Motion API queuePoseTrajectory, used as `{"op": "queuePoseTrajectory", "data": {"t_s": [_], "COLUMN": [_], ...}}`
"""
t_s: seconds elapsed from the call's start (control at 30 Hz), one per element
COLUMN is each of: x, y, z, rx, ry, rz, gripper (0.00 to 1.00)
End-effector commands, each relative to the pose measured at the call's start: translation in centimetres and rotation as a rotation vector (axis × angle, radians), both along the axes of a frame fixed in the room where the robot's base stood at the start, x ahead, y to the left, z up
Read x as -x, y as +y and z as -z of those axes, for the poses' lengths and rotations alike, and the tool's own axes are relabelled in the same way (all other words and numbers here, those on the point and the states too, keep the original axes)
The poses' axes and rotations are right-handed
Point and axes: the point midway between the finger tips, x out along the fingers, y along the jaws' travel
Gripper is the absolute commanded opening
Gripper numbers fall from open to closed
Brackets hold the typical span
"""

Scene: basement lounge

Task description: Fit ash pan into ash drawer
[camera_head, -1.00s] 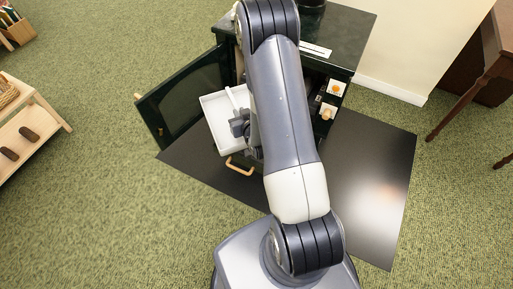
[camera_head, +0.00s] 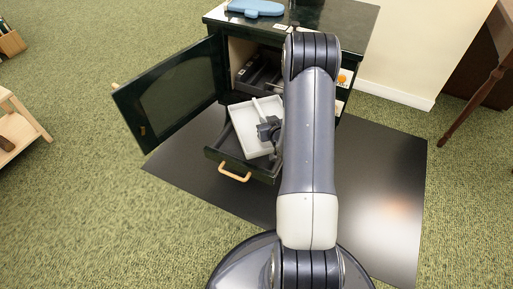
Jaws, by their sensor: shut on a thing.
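The ash pan (camera_head: 246,127) is a shallow, light grey tray with a pale handle or bar across it. My gripper (camera_head: 268,130) is shut on it near its right side, partly hidden by my arm. The pan is turned slightly and tilted, above the pulled-out ash drawer (camera_head: 217,156). The drawer is dark, with a wooden handle (camera_head: 235,172) on its front. Part of the drawer's inside shows to the left of and below the pan. I cannot tell whether the pan touches the drawer. My arm hides the drawer's right part.
The dark green stove (camera_head: 345,40) stands behind, its glazed door (camera_head: 175,90) swung open to the left. A blue object (camera_head: 256,8) lies on its top. A black floor plate (camera_head: 385,190) lies beneath. Orange-marked controls (camera_head: 343,77) are right of my arm.

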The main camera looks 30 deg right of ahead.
Motion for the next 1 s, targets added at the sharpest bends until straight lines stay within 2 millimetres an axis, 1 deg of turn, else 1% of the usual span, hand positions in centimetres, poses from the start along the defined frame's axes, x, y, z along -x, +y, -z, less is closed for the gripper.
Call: {"op": "queuePoseTrajectory", "data": {"t_s": [0.03,0.2,0.3,0.47,0.63,0.7,0.87,1.0], "x": [0.0,0.1,0.0,0.0,0.1,0.1,0.0,0.0], "y": [0.0,0.0,0.0,0.0,0.0,0.0,0.0,0.0], "z": [1.4,4.6,5.6,6.6,9.2,9.6,9.4,9.7], "rx": [-0.001,-0.001,-0.001,0.000,0.000,0.000,0.000,0.000], "ry": [0.003,0.003,0.002,0.001,0.002,0.001,-0.001,0.000], "rz": [0.000,0.000,0.000,0.000,0.000,0.000,0.001,0.000], "gripper": [0.00,0.00,0.00,0.00,0.00,0.00,0.00,0.00]}}
